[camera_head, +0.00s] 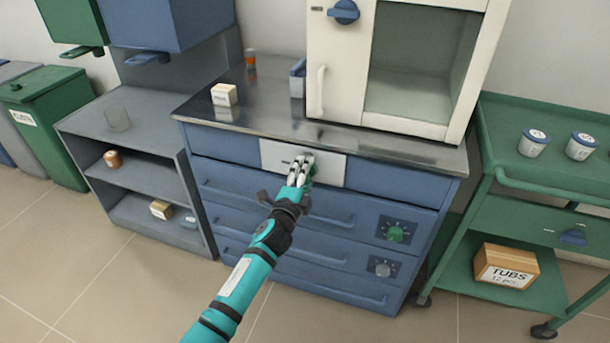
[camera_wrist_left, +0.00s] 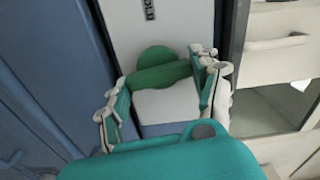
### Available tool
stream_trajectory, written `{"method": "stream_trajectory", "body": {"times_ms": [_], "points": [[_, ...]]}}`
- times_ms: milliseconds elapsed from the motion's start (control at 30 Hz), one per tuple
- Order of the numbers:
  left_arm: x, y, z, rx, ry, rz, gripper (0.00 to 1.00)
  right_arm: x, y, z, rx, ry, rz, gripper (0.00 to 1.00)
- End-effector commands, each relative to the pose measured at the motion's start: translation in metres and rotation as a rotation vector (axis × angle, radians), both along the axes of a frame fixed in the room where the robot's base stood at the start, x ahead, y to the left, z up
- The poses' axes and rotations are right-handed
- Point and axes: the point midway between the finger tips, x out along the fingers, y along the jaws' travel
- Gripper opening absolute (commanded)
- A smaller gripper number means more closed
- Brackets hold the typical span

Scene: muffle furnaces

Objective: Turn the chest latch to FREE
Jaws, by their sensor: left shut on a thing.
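The chest latch is a green knob (camera_wrist_left: 160,72) on a pale plate (camera_wrist_left: 160,30), set high in the front of the blue chest of drawers (camera_head: 230,184). The plate also shows in the head view (camera_head: 330,168). Dark lettering on it seems to read HOLD, but part is hard to make out. My left gripper (camera_head: 302,163) reaches the plate from the front. In the left wrist view its fingers (camera_wrist_left: 163,90) are on either side of the knob's grip bar, shut on it. In the head view the gripper hides most of the knob.
A cream furnace (camera_head: 335,60) stands on the steel top, with a small white box (camera_head: 224,95) to its left. Green and grey dials (camera_head: 395,234) are lower on the chest. A green cart (camera_head: 530,178) stands right, a grey shelf (camera_head: 125,150) left. The floor in front is clear.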

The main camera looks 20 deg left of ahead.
Motion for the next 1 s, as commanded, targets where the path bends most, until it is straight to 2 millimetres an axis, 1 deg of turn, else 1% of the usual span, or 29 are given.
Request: {"method": "stream_trajectory", "body": {"times_ms": [100,300,867,900,1000], "points": [[-0.0002,-0.0001,-0.001,0.062,-0.001,-0.001,0.32,0.0007,0.0,0.0005,0.0,-0.001,0.0,0.4],[-0.0002,-0.0002,-0.0014,0.124,-0.003,-0.001,0.32,0.0014,0.0001,0.0014,0.0,-0.001,0.0,0.4],[-0.0003,-0.0004,-0.0017,0.149,-0.003,-0.001,0.32,0.0017,0.0003,0.0022,0.0,-0.001,0.0,0.4],[-0.0003,-0.0004,-0.0017,0.149,-0.003,-0.001,0.69,0.0017,0.0003,0.0022,0.0,-0.001,0.0,0.4],[-0.0002,-0.0004,-0.0016,0.148,-0.003,-0.001,0.82,0.0015,0.0003,0.0021,0.0,-0.001,0.0,0.4]]}}
